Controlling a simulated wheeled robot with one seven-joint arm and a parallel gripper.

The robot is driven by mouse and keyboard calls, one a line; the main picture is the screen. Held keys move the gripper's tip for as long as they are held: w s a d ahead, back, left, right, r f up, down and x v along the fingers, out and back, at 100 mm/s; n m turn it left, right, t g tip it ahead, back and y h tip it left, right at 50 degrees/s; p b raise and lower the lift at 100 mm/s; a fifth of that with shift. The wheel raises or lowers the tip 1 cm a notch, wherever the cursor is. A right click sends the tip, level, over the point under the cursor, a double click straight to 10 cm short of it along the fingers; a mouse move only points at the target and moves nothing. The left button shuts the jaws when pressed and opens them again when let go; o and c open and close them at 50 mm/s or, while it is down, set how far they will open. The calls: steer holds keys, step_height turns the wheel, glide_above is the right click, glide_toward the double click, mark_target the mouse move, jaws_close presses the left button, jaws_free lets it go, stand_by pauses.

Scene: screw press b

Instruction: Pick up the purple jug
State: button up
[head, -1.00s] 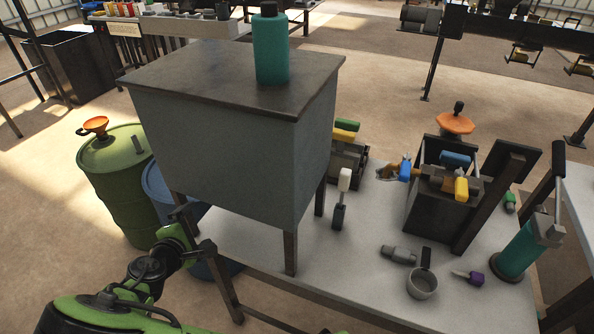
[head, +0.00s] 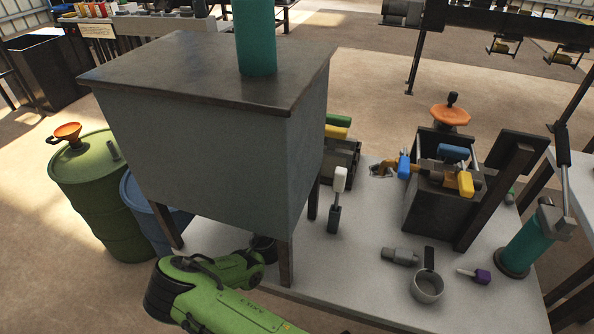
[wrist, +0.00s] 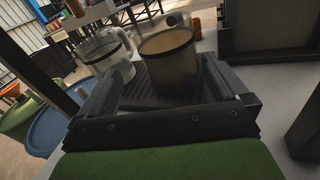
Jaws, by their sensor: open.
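No purple jug shows clearly in either view. In the wrist view my gripper (wrist: 165,84) is open, its dark fingers spread to left and right. A tan, round cup-like vessel (wrist: 167,52) stands just beyond the fingertips, in line with the gap; I cannot tell whether it is between them. A pale, see-through jug with a handle (wrist: 104,50) stands left of it, outside the left finger. In the head view my gripper is hidden behind the raised grey cabinet (head: 205,150), where my green arm reaches in beneath.
The cabinet's dark leg (head: 286,262) stands close to my arm. The bench (head: 330,275) holds a grey pot (head: 428,288), a purple-handled tool (head: 482,277) and a dark box (head: 425,205). Green (head: 100,195) and blue drums stand left.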

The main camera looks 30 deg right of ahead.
steer(key=shift+w+d+f+n, duration=0.1)
steer(key=shift+w+d+n, duration=0.2)
steer(key=shift+d, duration=0.35)
steer(key=shift+w+d+f+n, duration=0.1)
steer(key=shift+w+d+n, duration=0.1)
steer(key=shift+d+n, duration=0.3)
steer(key=p+x, duration=0.1)
steer(key=x, duration=0.5)
steer(key=shift+w+r, duration=0.15)
steer(key=shift+w, duration=0.25)
steer(key=c, duration=0.9)
steer(key=shift+r+p, duration=0.35)
steer(key=shift+p, duration=0.1)
